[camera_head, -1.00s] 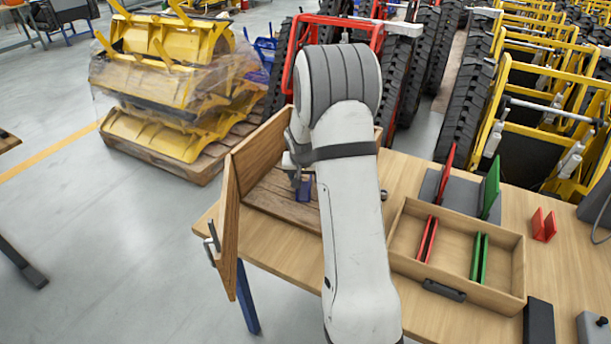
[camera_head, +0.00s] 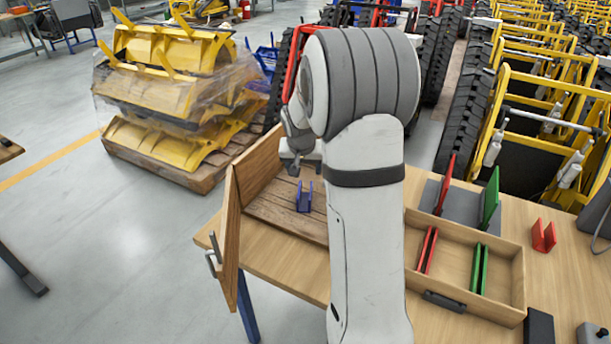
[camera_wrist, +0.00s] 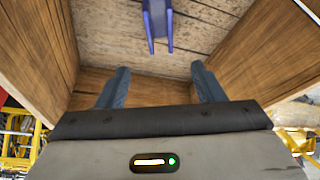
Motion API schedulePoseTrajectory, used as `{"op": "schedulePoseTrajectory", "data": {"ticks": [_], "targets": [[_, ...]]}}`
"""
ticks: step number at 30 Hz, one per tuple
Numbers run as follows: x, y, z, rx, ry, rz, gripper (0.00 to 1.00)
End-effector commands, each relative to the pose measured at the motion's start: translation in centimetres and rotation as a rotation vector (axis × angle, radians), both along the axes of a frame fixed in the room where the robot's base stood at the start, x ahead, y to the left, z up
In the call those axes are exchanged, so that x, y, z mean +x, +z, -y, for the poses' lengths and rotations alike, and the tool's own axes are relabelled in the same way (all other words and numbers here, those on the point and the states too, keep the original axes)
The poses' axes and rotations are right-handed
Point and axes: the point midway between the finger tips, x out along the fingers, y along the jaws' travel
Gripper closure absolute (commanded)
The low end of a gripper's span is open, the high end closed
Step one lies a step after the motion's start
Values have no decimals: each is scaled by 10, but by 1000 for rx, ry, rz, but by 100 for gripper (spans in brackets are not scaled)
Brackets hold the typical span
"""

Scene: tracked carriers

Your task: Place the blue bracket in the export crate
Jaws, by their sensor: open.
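The blue bracket (camera_head: 304,196) stands on the wooden floor of the export crate (camera_head: 272,217). It also shows at the top of the wrist view (camera_wrist: 156,22), apart from my fingers. The crate's wooden walls (camera_wrist: 34,50) surround the view from the wrist, and its front panel (camera_head: 230,240) hangs over the table's left edge. My gripper (camera_wrist: 158,85) is open and empty, its two dark fingers wide apart over the crate. In the head view it is at the crate's back, partly hidden behind my arm.
A grey stand (camera_head: 461,208) holds a red and a green plate. Another red bracket (camera_head: 543,236) lies on the table (camera_head: 566,285).

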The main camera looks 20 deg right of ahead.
Motion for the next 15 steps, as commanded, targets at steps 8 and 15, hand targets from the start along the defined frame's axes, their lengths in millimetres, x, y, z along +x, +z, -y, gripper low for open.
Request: {"op": "schedulePoseTrajectory", "data": {"ticks": [8, 15], "targets": [[-19, 26, -15, 0, 26, -7, 38], [-108, 70, -74, 6, 182, -60, 38]]}}
